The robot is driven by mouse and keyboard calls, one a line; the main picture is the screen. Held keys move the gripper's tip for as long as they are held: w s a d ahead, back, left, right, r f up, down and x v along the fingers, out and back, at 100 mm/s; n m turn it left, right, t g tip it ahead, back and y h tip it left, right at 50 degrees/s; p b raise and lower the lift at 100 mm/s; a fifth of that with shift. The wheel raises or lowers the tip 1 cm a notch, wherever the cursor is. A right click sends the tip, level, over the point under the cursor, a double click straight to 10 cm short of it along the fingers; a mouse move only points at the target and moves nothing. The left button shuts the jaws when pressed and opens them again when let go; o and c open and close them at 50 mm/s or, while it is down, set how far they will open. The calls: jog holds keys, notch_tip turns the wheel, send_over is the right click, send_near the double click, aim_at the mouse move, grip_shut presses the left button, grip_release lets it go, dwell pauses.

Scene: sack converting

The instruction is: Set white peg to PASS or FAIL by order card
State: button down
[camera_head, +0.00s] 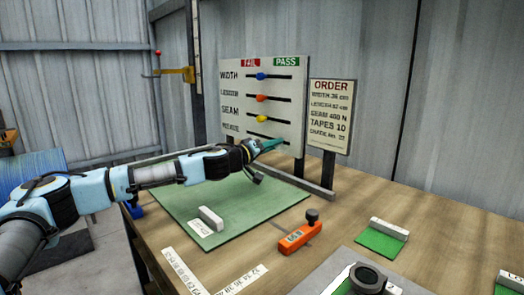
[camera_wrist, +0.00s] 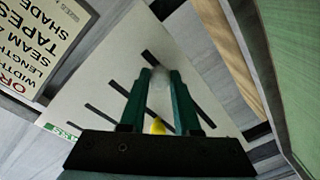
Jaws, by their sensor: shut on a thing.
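The white board (camera_head: 229,70) stands upright at the back of the bench, with a red FAIL label (camera_head: 250,62) at top left and a green PASS label (camera_head: 286,62) at top right. It has several dark slots with a blue peg (camera_head: 260,76), an orange peg (camera_head: 261,98) and a yellow peg (camera_head: 261,118). My gripper (camera_head: 270,145) is at the lowest row, hiding the peg there. In the wrist view its green fingers are shut on the pale white peg (camera_wrist: 159,88), with the yellow peg (camera_wrist: 157,126) showing near the finger bases. The order card (camera_head: 330,110) stands right of the board.
A green mat (camera_head: 240,205) with a pale block (camera_head: 211,217) lies below my arm. An orange block with a dark knob (camera_head: 299,238) lies in front. A dark round device (camera_head: 368,278) and a green-based block (camera_head: 388,229) are at right. Bare bench lies between them.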

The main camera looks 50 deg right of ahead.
jog(key=shift+s, duration=0.55)
jog(key=c, duration=0.6)
grip_release()
jog(key=a+b, duration=0.2)
jog(key=a, duration=0.9)
jog(key=shift+r, duration=0.1)
